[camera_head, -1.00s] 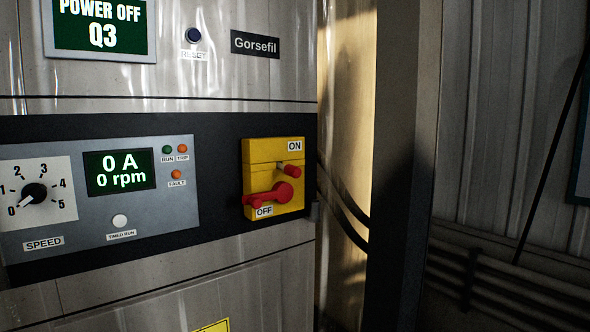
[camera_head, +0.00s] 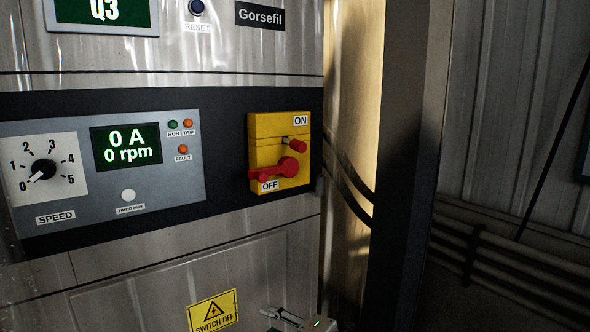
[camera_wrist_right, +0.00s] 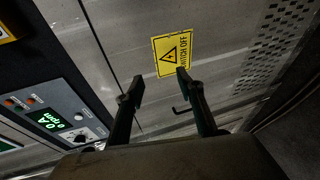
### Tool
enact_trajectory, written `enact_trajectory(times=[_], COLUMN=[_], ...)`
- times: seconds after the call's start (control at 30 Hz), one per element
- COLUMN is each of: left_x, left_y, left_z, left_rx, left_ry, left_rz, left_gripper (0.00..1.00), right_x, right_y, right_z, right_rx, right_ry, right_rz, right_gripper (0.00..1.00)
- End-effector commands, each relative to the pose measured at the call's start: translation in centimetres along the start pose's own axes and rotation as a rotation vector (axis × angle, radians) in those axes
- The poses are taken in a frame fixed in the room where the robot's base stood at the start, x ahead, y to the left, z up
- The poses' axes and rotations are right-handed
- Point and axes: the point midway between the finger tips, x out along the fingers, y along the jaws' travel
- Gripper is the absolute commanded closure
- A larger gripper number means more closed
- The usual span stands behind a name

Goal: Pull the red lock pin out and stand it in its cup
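The red-headed lock pin (camera_head: 298,146) sits in the yellow switch box (camera_head: 264,127), its pale shaft partly showing. Below it the box's red handle (camera_head: 288,167) points left by the OFF label. In the right wrist view, my right gripper (camera_wrist_right: 160,82) is open and empty, its two dark fingers apart in front of the panel by the warning sign. A grey metal part at the bottom edge of the head view (camera_head: 288,317) appears to be this gripper, well below the switch box. My left gripper is not in view. I see no cup.
The control panel (camera_head: 105,215) with a speed dial and display is left of the switch box. A yellow SWITCH OFF sign (camera_head: 213,311) is on the lower panel. A dark post (camera_head: 405,180) and cables stand to the right. A vent grille (camera_wrist_right: 278,45) shows in the wrist view.

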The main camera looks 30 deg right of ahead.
Motion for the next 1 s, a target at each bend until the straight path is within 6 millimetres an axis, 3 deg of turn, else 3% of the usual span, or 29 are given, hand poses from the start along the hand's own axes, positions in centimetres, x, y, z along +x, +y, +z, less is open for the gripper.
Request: enact_trajectory(times=[0.03, 0.27, 0.4, 0.5, 0.7, 0.8, 1.0], left_x=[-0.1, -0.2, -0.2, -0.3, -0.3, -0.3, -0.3], left_y=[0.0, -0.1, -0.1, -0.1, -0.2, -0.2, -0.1], left_z=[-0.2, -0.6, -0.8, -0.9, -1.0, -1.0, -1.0], left_rx=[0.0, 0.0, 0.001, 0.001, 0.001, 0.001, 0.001], left_ry=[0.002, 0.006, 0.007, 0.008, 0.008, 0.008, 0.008], left_rz=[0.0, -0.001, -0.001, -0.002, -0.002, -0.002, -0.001], left_gripper=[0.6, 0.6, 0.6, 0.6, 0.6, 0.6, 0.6], right_x=[0.1, -1.4, -4.1, -6.4, -10.1, -11.0, -11.3], right_y=[3.6, 16.8, 24.4, 28.9, 34.4, 35.5, 35.9], right_z=[1.6, 7.7, 11.2, 13.3, 16.0, 16.5, 16.7], right_rx=[-0.135, -0.703, -1.018, -1.205, -1.438, -1.489, -1.509], right_ry=[-0.009, -0.112, -0.218, -0.297, -0.416, -0.444, -0.454], right_rz=[0.031, 0.106, 0.12, 0.113, 0.081, 0.07, 0.064], right_gripper=[0.62, 0.62, 0.62, 0.62, 0.62, 0.62, 0.62])
